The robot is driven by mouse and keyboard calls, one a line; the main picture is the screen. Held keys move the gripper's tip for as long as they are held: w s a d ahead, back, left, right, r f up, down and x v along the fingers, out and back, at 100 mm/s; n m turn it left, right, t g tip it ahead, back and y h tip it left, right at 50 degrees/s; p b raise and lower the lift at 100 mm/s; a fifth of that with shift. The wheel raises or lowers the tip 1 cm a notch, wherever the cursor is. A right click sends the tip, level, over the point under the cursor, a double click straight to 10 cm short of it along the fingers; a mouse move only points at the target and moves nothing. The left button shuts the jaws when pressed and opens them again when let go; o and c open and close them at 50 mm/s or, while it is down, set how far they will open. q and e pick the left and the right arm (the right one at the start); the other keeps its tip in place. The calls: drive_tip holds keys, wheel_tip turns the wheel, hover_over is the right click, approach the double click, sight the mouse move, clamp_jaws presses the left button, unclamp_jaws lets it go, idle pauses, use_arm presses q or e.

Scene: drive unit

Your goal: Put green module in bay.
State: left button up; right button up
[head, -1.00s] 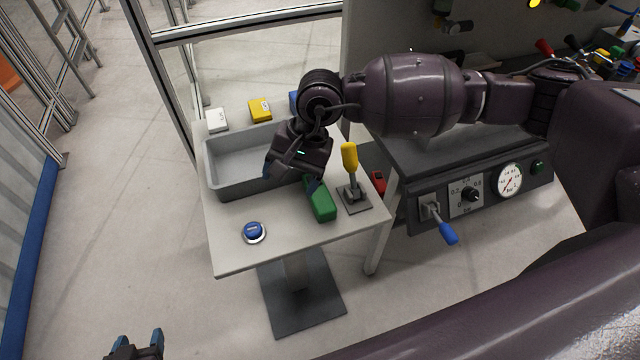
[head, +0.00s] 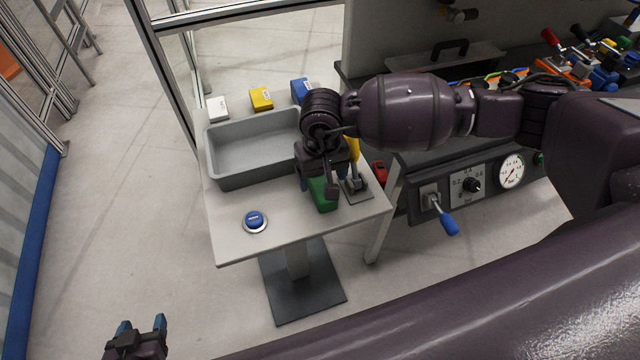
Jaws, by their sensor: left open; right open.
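The green module (head: 323,203) lies on the small white table, to the right of the grey tray and left of the yellow-handled lever. My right gripper (head: 318,188) is over it, pointing down, with fingers at the module's far end; the gripper hides that part, and contact cannot be told. It is open. My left gripper (head: 141,327) is open and empty at the bottom left, over the floor and away from the table. I cannot identify a bay with certainty in this view.
On the white table (head: 225,238) are an empty grey tray (head: 240,182), a blue button (head: 255,220), white (head: 217,108), yellow (head: 261,98) and blue (head: 300,88) modules. The yellow lever (head: 354,150) stands close to my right gripper. A control panel (head: 485,185) is at right.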

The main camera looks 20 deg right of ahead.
sight(322, 185)
drive_tip(key=shift+w+d+f+p, duration=0.15)
drive_tip(key=shift+f+p, duration=0.3)
drive_tip(key=shift+f, duration=2.15)
drive_tip(key=shift+w+r, duration=0.1)
drive_tip(key=c, duration=1.2)
